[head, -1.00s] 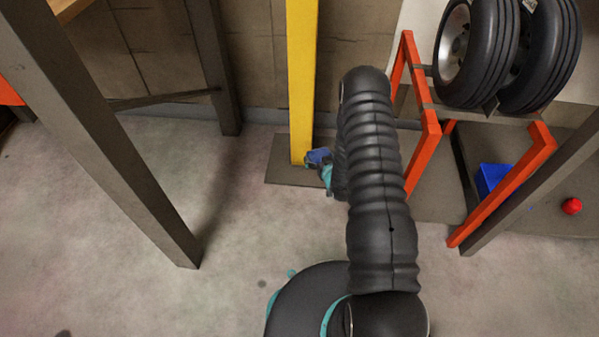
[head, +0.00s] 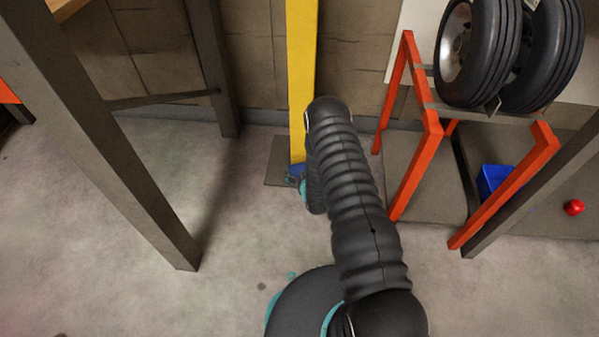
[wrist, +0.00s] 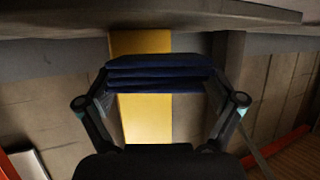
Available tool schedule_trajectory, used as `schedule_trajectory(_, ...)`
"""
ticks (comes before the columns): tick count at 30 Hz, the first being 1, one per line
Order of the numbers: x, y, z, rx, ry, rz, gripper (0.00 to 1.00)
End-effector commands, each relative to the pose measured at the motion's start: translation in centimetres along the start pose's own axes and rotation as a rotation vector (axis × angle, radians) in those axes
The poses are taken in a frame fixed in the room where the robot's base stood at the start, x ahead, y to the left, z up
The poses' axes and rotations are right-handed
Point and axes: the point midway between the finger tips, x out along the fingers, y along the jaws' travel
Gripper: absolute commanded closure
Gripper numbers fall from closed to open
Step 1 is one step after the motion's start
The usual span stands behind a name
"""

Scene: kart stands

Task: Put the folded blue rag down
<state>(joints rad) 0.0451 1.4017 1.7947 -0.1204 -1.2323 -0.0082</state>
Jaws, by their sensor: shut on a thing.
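The folded blue rag (wrist: 158,72) shows in the wrist view as a dark blue stack of several layers. My gripper (wrist: 160,84) is shut on it, with one finger at each side. In the head view a small blue patch of the rag (head: 296,170) shows at the foot of the yellow post (head: 302,80). My black arm hides most of the gripper there, and only a teal bit shows. I cannot tell whether the rag touches anything below it.
A dark floor plate (head: 277,165) lies around the post's foot. An orange stand (head: 413,165) with two tyres (head: 488,55) is on the right, near a blue bin (head: 494,181) and a red ball (head: 573,207). A grey leg (head: 120,165) crosses the left. Open floor lies between.

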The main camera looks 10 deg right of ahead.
Motion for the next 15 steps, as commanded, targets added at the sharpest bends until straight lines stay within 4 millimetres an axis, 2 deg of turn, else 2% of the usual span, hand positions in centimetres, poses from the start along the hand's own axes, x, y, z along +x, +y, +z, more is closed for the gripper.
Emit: schedule_trajectory(15,0.33,0.02,0.84,0.000,0.000,0.000,0.37)
